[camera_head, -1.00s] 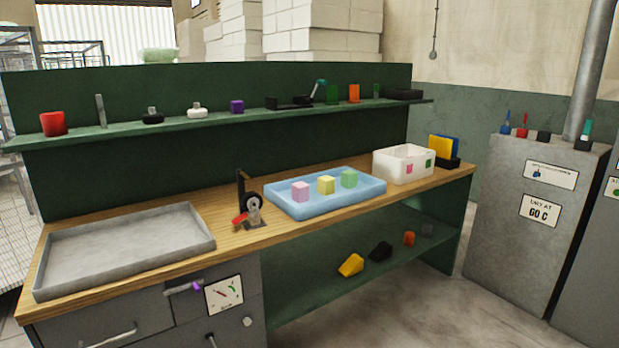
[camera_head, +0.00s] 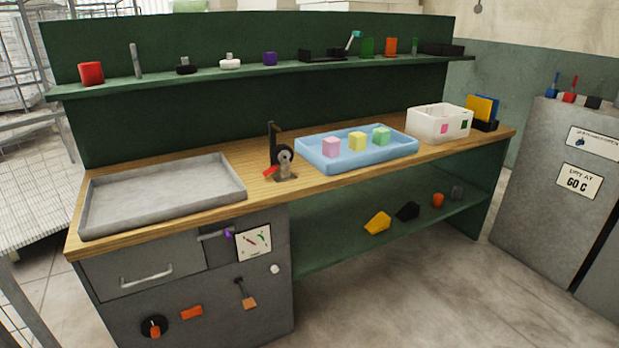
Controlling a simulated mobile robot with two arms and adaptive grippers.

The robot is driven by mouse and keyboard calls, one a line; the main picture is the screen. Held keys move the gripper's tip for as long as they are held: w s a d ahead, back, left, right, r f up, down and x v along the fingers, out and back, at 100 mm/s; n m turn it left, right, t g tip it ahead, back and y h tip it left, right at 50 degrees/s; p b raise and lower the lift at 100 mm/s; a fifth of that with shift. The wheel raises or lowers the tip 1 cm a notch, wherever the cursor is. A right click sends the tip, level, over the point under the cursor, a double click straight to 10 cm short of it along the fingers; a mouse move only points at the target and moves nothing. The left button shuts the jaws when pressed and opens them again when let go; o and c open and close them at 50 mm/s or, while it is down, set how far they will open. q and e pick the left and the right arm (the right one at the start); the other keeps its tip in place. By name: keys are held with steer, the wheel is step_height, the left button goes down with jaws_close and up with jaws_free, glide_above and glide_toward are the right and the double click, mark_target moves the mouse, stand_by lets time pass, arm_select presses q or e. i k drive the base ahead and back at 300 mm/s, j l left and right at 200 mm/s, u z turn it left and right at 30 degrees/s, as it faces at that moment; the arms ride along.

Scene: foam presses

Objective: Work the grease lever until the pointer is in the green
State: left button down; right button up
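A white gauge plate (camera_head: 253,242) with small red and green marks is on the front of the grey cabinet, under the bench top. Its pointer is too small to read against the green. Just left of it, a short bar with a purple tip (camera_head: 228,234) sticks out. Below the gauge, a dark lever with an orange-brown end (camera_head: 247,298) hangs down the cabinet front. I cannot tell which of these is the grease lever. Neither of my grippers is in view.
The bench top holds a grey tray (camera_head: 92,212), a black device with a red handle (camera_head: 284,158), a blue tray (camera_head: 345,163) with foam blocks and a white bin (camera_head: 424,124). A black-and-orange knob (camera_head: 154,327) is low on the cabinet. Floor at right is clear.

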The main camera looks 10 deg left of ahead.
mark_target(249, 304)
steer(key=i+l+u, duration=0.1)
steer(key=u, duration=0.55)
steer(key=i+l+u, duration=0.15)
steer(key=i+l, duration=0.2)
steer(key=i+l+u, duration=0.1)
steer(key=i+l, duration=0.2)
steer(key=i+l+u, duration=0.15)
steer(key=i+l, duration=0.15)
steer(key=l, duration=0.2)
steer(key=i+l+u, duration=0.15)
steer(key=l, duration=0.3)
steer(key=i, duration=0.1)
